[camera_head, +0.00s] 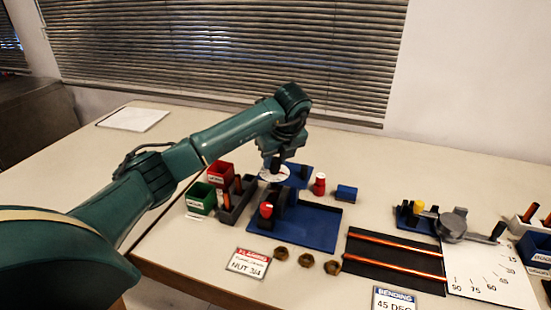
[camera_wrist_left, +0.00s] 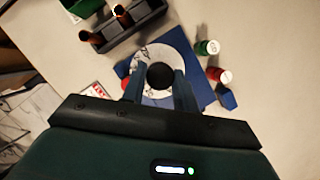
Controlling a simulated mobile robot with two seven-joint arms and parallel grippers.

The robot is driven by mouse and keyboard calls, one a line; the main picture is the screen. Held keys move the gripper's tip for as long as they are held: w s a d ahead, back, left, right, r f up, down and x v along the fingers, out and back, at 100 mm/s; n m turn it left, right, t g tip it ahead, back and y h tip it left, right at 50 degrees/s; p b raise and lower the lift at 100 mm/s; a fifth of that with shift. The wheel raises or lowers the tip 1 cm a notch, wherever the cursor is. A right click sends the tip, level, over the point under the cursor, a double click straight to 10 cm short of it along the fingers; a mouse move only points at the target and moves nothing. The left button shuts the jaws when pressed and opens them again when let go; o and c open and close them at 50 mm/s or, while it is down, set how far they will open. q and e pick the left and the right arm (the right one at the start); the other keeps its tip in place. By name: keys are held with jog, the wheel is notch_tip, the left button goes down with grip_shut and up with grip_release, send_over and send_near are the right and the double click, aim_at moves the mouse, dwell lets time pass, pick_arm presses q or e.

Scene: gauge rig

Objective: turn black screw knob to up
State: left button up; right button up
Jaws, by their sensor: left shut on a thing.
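The black screw knob (camera_wrist_left: 160,75) sits at the centre of a white round dial (camera_wrist_left: 152,58), which has dark markings too small to read. My left gripper (camera_wrist_left: 160,86) points down over the dial and is shut on the knob, with one finger on each side of it. In the head view my left gripper (camera_head: 276,158) is above the white dial (camera_head: 266,177) and hides most of the knob. The dial is on the blue gauge rig (camera_head: 318,232). My right gripper is in neither view.
A red-topped part (camera_head: 266,209) stands close in front of the dial. Red (camera_head: 220,173) and green (camera_head: 201,198) bins are at its left, a red cylinder (camera_head: 319,184) and small blue block (camera_head: 346,193) at its right. Several brown nuts (camera_head: 306,260) lie in front. The table's back left is mostly clear.

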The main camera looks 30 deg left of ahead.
pick_arm(q)
jog(key=o, duration=1)
jog(key=shift+c, duration=0.2)
jog(key=v, duration=0.7)
notch_tip(320, 180, up, 6)
jog(key=p, duration=0.1)
send_over(281, 179)
jog(key=s+d, duration=0.2)
jog(key=shift+w+f, duration=0.15)
jog(key=shift+w, duration=0.1)
jog(key=shift+s, duration=0.1)
